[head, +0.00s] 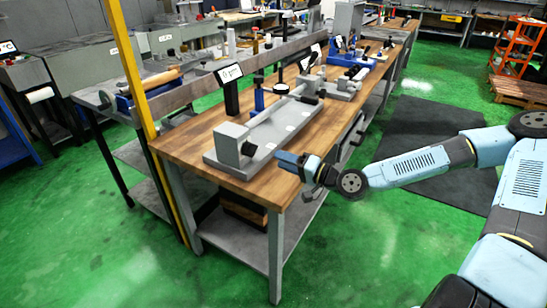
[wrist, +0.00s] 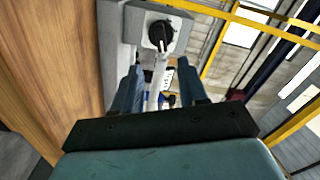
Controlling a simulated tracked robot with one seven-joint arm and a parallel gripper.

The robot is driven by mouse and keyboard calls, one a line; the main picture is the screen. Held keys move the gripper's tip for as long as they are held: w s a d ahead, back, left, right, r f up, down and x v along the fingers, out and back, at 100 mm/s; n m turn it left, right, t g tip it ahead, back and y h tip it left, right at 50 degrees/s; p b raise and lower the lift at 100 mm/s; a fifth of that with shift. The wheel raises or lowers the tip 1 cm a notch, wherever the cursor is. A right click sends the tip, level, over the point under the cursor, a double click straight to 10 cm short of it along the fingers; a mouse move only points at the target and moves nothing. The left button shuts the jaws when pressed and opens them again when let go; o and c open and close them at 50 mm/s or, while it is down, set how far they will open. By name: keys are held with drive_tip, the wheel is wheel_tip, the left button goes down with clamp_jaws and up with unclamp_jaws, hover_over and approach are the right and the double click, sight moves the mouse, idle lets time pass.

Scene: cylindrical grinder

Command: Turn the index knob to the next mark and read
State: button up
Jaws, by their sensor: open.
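A grey grinder (head: 262,141) with a long flat bed lies on the wooden bench. On its near end block is a small dark knob (head: 247,149), which I take to be the index knob. In the wrist view a round black knob (wrist: 160,34) sits on a light grey face, above and beyond the fingers. Its marks are too small to read. My gripper (head: 281,160) is beside the block, to the right of it, over the bench's front edge. In the wrist view its two blue fingers (wrist: 159,68) are apart, with nothing held between them and a gap to the knob.
The wooden bench top (head: 185,146) runs away from me with more machines, including a blue one (head: 350,58). A small display on a black post (head: 231,88) stands behind the grinder. A yellow post (head: 130,65) rises at the bench's left end. Green floor is clear in front.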

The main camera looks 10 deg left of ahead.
drive_tip(key=shift+v, duration=2.2)
